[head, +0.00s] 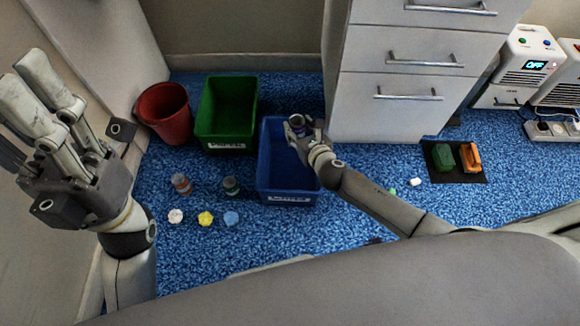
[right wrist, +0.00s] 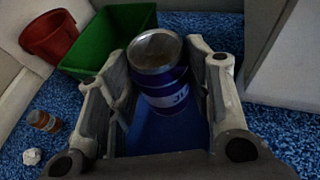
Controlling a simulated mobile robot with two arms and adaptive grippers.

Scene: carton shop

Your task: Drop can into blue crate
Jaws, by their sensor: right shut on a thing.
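The can (right wrist: 165,80), blue with a silvery top and a pale label, is held between the two fingers of my right gripper (right wrist: 160,75). In the head view the can (head: 296,120) shows at the tip of my right gripper (head: 299,130), over the far part of the blue crate (head: 288,197). The crate's blue inside lies below the can in the right wrist view. The crate's far rim is partly hidden by the gripper.
A green crate (head: 227,144) and a red bin (head: 166,112) stand left of the blue crate. An orange-brown jar (head: 181,184), a dark jar (head: 231,186) and small white, yellow and blue lumps lie left. A drawer cabinet (head: 405,85) stands right, beside the crate.

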